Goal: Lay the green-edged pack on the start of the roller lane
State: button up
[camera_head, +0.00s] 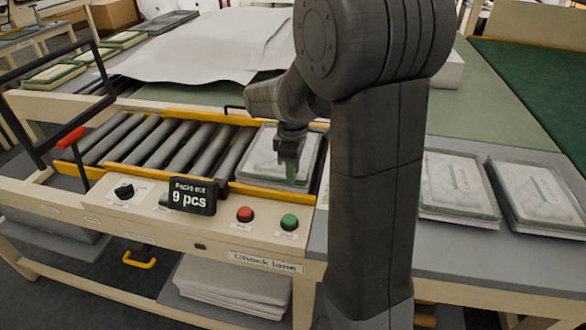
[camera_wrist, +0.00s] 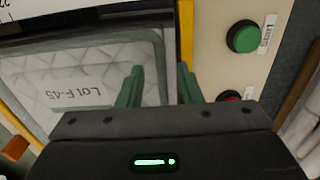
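A clear-wrapped, quilted white pack (camera_head: 262,154) with a grey-green edge lies flat at the right end of the roller lane (camera_head: 165,142), between the yellow rails. In the wrist view the pack (camera_wrist: 85,72) shows a label reading "LOT F-45". My gripper (camera_head: 291,175) is over the pack's near right part. In the wrist view its two green fingers (camera_wrist: 160,75) stand apart, with the pack's edge showing between them and the yellow rail (camera_wrist: 186,30) by the right finger. I cannot tell whether the fingers touch the pack.
Two more wrapped packs (camera_head: 456,186) (camera_head: 540,195) lie on the grey surface to the right. The lane's front panel has a red button (camera_head: 245,214), a green button (camera_head: 289,222) and a "9 pcs" display (camera_head: 190,197). White sheeting (camera_head: 200,45) covers the table behind. The rollers left of the pack are clear.

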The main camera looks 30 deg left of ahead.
notch_tip(320, 180, up, 13)
jog(key=shift+p, duration=0.35)
dwell(0.3)
jog(key=shift+s+a+r, duration=0.1)
